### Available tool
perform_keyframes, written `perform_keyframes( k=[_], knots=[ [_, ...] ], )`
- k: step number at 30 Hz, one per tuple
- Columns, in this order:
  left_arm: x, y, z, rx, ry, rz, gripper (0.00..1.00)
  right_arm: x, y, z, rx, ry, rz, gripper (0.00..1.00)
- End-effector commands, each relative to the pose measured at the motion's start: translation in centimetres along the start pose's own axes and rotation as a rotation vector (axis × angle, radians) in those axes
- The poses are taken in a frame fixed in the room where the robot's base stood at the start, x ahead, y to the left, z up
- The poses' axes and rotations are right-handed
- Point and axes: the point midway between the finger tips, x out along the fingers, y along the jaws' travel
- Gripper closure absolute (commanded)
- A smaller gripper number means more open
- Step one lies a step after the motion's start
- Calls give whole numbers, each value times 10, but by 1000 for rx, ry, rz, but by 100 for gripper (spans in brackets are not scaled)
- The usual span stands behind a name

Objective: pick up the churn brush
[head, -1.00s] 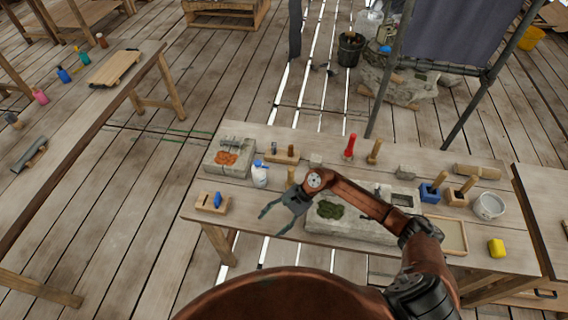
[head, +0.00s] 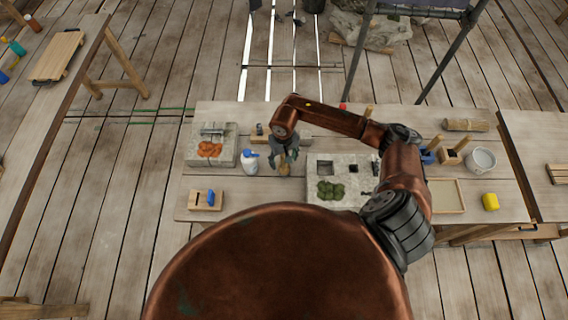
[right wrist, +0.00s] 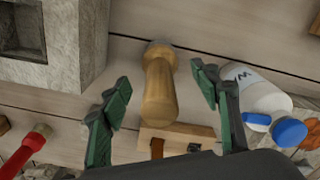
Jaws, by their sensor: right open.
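A wooden-handled tool, which I take to be the churn brush (right wrist: 158,95), stands on the workbench (head: 262,190); a narrow grey part shows at its far end in the right wrist view. My right gripper (right wrist: 161,84) is open, with one finger on each side of the wooden handle and gaps showing between fingers and handle. In the head view the right gripper (head: 284,157) hangs over the brush (head: 284,170), which is mostly hidden below it. My left gripper is not in view.
A white bottle with a blue cap (head: 250,165) stands close left of the gripper. A stone block with square recesses and green matter (head: 340,168) lies to the right. A wooden block (right wrist: 178,138) and a red handle (right wrist: 25,150) are nearby. Bench front-left holds a small wooden block (head: 200,203).

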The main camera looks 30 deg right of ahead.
Motion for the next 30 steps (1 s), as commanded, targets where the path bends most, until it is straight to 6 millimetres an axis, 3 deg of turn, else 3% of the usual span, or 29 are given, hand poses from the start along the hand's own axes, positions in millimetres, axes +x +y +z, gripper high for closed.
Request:
perform_keyframes(
  k=[3, 7, 16, 30],
  knots=[
    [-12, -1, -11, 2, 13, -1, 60, 16, -1, 5, 3, -6, -3, 43],
    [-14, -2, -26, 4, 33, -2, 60, 33, -1, 3, 2, -2, -3, 43],
    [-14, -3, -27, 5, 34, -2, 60, 39, -1, 2, 0, 0, -1, 43],
    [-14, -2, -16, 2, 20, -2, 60, 38, 0, 2, 1, 0, -1, 76]
  ],
)
